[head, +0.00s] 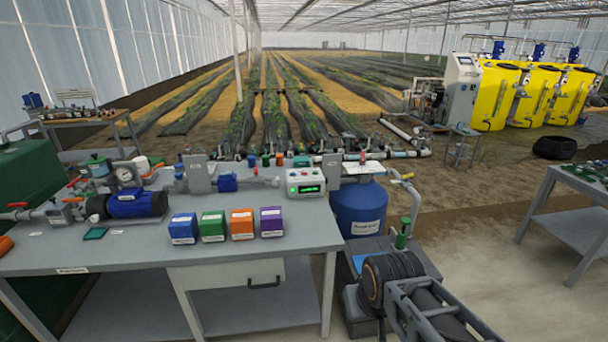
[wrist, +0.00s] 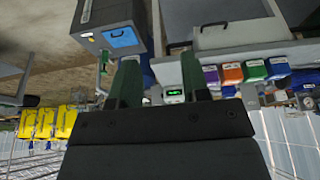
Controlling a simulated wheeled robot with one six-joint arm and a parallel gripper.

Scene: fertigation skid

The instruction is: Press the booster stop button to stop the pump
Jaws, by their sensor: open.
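A pale control box (head: 307,184) with a lit green display stands at the back right of the grey workbench. Small coloured spots show on its face, but I cannot read which is the booster stop button. In the wrist view, which is upside down, the box (wrist: 174,96) shows small between my fingers, some way off. My gripper (wrist: 160,76) is open and empty, with its two green fingers apart. In the head view my arm rises at the lower right, and my fingers are not clearly visible there.
Blue, green, orange and purple boxes (head: 227,225) line the bench (head: 130,250) in front of the control box. A blue pump (head: 137,204) is at left. A blue tank (head: 361,212) stands right of the bench, near a green-handled fitting (head: 402,236). Open floor lies further right.

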